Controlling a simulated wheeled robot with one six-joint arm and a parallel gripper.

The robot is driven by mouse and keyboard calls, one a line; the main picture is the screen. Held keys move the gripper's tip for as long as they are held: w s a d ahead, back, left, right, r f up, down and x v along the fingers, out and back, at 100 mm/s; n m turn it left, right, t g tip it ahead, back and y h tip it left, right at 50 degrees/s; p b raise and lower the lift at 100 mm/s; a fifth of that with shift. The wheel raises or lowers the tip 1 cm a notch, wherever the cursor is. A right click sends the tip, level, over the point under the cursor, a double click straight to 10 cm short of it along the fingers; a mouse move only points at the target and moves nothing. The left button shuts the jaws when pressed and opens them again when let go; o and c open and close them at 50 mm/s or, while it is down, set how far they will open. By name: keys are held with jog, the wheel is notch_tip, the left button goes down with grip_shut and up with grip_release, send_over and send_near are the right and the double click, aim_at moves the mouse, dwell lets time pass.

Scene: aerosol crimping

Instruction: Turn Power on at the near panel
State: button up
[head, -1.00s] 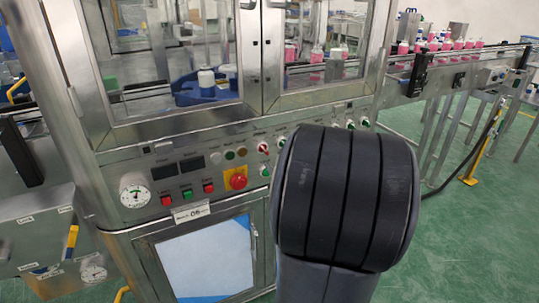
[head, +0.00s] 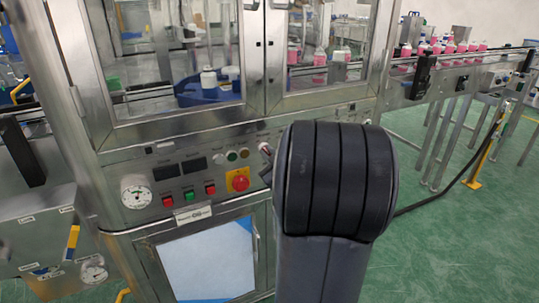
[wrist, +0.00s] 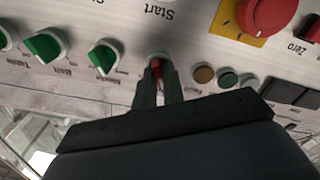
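The near panel (head: 150,198) is a metal strip of controls below the glass doors. A red-handled selector knob (head: 265,149) sits right of its small round lamps. In the wrist view, where the panel appears upside down, my gripper (wrist: 158,72) reaches this red knob (wrist: 157,68). The fingers stand close on both sides of its handle and look shut on it. The knob's own label is hidden behind the fingers. In the head view my dark wrist hides most of the gripper and the knobs further right.
Green selector knobs (wrist: 103,57) sit beside the held one, and a "Start" label (wrist: 160,12) is close by. A red emergency stop (head: 237,180) on a yellow plate stands to the left. A gauge (head: 136,192) and small push buttons (head: 188,196) are further left. Glass doors are above.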

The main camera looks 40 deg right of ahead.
grip_shut()
jog(key=shift+r+m+p, duration=0.1)
jog(key=shift+m+p, duration=0.85)
jog(key=shift+m, duration=0.05)
jog(key=m+p, duration=0.5)
jog(key=m, duration=0.4)
jog(key=shift+d+m+p, duration=0.15)
jog(key=shift+m+p, duration=0.15)
jog(key=shift+m, duration=0.1)
jog(key=shift+o, duration=2.4)
grip_release()
